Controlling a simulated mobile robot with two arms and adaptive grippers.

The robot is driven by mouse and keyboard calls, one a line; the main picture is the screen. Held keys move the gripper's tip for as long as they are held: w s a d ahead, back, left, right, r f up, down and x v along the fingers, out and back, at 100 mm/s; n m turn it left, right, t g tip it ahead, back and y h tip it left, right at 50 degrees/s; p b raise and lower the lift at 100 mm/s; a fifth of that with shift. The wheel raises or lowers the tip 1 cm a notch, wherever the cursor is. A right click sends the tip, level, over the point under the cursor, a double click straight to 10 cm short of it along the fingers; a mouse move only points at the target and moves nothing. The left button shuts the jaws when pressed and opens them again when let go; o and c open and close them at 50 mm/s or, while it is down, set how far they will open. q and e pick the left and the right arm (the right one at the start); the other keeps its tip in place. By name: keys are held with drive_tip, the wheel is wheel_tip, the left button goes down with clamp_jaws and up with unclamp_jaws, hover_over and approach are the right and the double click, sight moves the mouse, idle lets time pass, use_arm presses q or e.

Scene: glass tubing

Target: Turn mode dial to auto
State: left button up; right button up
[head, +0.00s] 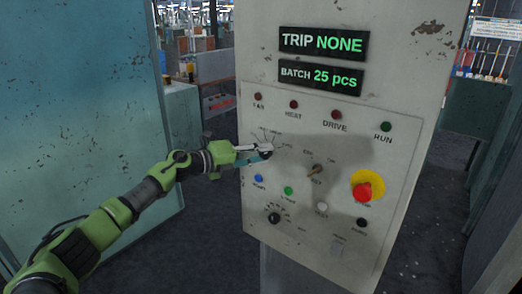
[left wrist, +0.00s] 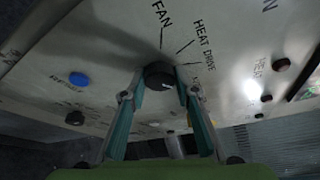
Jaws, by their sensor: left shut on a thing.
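My left gripper (head: 264,150) is shut on a black round dial (left wrist: 159,75) on the panel's left side. In the left wrist view its two fingers (left wrist: 162,85) press on the dial from both sides. Printed lines and the words FAN, HEAT and DRIVE fan out from this dial; a pale mark shows at its lower edge. A lever-like selector (head: 316,169) sits right of it, and another black dial (head: 274,217) sits lower left. Their labels are too small to read surely. My right gripper is not in view.
The pale panel (head: 400,150) carries a red emergency button (head: 363,191), a blue button (head: 258,178), a green button (head: 288,190) and indicator lamps. Signs above read TRIP NONE (head: 322,42) and BATCH 25 pcs (head: 320,77). A teal cabinet wall (head: 70,110) stands left.

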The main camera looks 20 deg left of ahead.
use_arm(q)
drive_tip(key=shift+f+m, duration=0.1)
drive_tip(key=shift+m, duration=0.2)
idle(0.4)
drive_tip(key=o, duration=1.1)
drive_tip(key=v, duration=1.2)
drive_tip(key=shift+d, duration=0.1)
